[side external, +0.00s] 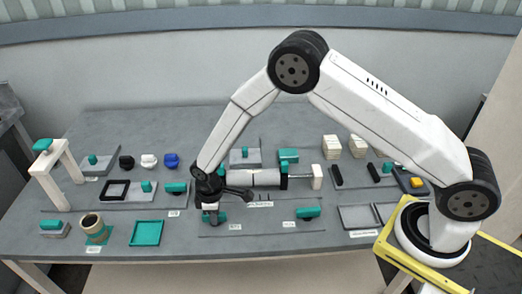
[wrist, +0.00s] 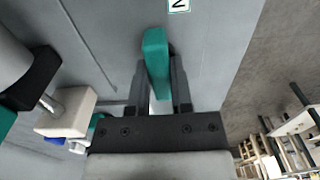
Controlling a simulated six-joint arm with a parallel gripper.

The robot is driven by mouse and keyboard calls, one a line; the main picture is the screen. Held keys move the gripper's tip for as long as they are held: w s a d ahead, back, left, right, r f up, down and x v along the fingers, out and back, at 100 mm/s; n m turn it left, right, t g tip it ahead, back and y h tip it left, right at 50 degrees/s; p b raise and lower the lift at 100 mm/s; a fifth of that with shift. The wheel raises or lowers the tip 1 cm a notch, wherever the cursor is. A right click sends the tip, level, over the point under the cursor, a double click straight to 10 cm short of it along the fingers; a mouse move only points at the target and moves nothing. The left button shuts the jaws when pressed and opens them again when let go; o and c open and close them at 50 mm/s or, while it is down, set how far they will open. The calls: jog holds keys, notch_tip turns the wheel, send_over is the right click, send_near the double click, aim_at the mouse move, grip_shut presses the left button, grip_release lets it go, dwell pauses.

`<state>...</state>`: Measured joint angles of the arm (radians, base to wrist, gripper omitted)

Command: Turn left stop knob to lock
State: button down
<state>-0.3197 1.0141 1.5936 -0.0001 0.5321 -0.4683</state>
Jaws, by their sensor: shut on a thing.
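My gripper (side external: 212,216) is low over the front middle of the table, pointing down. In the wrist view its two fingers (wrist: 160,88) stand either side of a teal bar-shaped knob (wrist: 156,50) and are shut on it. In the side view the gripper hides most of this knob; a bit of teal (side external: 222,216) shows beside the fingers. A second teal knob (side external: 308,212) sits on the same front strip to the right. I cannot tell the lock marking or the exact angle of the held knob.
A white roll (side external: 265,178) lies on a shaft just behind my gripper, with a white end block (side external: 317,177). A teal tray (side external: 147,233) and a brown roll (side external: 93,227) are at the left. A grey tray (side external: 358,217) is at the right.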

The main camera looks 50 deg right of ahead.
jog(key=shift+n, duration=0.5)
jog(key=n, duration=0.2)
jog(key=shift+n, duration=0.4)
jog(key=n, duration=0.4)
jog(key=shift+n, duration=0.3)
jog(key=n, duration=0.4)
jog(key=shift+n, duration=2.4)
jog(key=c, duration=0.5)
grip_release()
jog(key=shift+r, duration=0.2)
